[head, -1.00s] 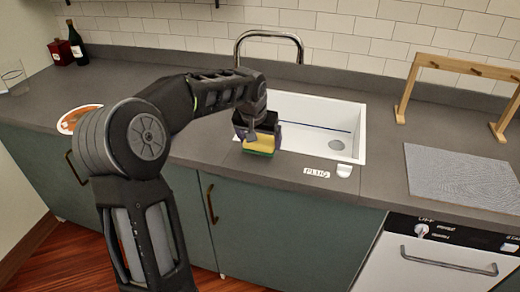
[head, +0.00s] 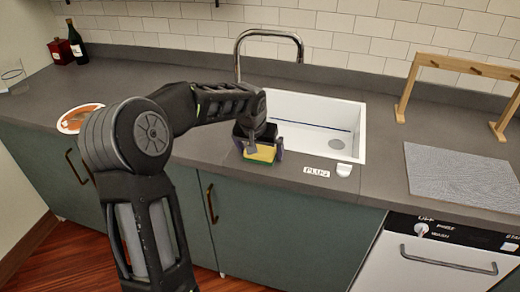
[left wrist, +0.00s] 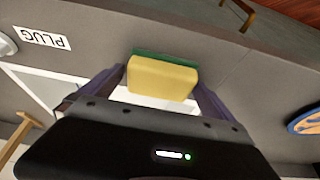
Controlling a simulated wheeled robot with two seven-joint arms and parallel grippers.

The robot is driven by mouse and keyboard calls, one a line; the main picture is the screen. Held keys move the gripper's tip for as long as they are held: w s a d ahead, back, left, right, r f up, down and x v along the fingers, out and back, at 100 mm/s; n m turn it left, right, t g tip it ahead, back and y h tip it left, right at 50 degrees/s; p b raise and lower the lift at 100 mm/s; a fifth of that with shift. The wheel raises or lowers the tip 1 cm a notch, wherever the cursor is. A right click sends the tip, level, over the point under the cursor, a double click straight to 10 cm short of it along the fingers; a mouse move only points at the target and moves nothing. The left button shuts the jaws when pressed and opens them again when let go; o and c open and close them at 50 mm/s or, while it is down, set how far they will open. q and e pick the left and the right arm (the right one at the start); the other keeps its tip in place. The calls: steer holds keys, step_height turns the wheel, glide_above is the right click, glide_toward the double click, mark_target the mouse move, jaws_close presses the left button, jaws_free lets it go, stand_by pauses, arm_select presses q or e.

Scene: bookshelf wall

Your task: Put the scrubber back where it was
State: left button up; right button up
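The scrubber (head: 262,154) is a yellow sponge with a green layer. It is at the counter's front strip, just before the sink's left front corner. My left gripper (head: 260,150) comes down over it, with one finger at each side. In the left wrist view the scrubber (left wrist: 162,77) sits between the two purple-grey fingertips of the gripper (left wrist: 162,84), its green layer along the far edge. The fingers appear closed on its sides. Whether its underside touches the counter is hard to tell. My right gripper is not in view.
The white sink (head: 345,148) with its tap (head: 268,34) lies behind the gripper. A PLUG label (head: 316,172) and a white plug (head: 344,170) are to the right. A plate (head: 78,119) is at left, a grey mat (head: 460,175) and wooden rack (head: 455,68) at right.

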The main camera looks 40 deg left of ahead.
arm_select(q)
steer(key=shift+r, duration=0.15)
steer(key=v, duration=1.2)
steer(key=shift+b, duration=0.3)
